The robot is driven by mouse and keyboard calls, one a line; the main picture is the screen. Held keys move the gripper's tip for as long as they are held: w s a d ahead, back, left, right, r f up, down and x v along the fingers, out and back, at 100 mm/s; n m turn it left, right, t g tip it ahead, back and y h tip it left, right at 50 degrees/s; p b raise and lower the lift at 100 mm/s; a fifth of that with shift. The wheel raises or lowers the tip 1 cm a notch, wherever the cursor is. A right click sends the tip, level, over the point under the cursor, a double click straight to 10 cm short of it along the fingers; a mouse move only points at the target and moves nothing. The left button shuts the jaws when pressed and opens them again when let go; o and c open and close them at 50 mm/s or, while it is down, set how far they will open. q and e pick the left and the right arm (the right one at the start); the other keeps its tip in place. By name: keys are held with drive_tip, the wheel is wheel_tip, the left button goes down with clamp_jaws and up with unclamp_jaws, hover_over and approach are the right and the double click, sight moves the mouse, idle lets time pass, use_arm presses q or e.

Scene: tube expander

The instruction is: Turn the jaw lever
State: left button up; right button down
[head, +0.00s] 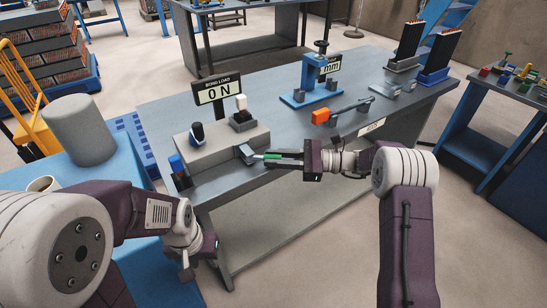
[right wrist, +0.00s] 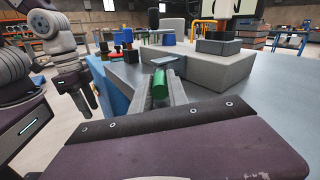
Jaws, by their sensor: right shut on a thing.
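The jaw lever shows as a green grip (head: 272,156) at the front of a grey bench unit (head: 222,147). My right gripper (head: 280,158) points left and is shut on the green grip. In the right wrist view, the green grip (right wrist: 160,87) lies between the two grey fingers, close to the grey unit (right wrist: 200,65). My left gripper (head: 190,258) hangs low, left of the bench's front edge, away from the lever.
A blue cylinder (head: 177,165) stands at left. An orange-handled tool (head: 321,116) and blue press (head: 311,78) occupy the bench further right.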

drive_tip(key=c, duration=1.3)
unclamp_jaws()
drive_tip(key=shift+d, duration=0.1)
drive_tip(key=d+p, duration=0.2)
drive_tip(key=d, duration=0.7)
drive_tip(key=shift+s, duration=0.35)
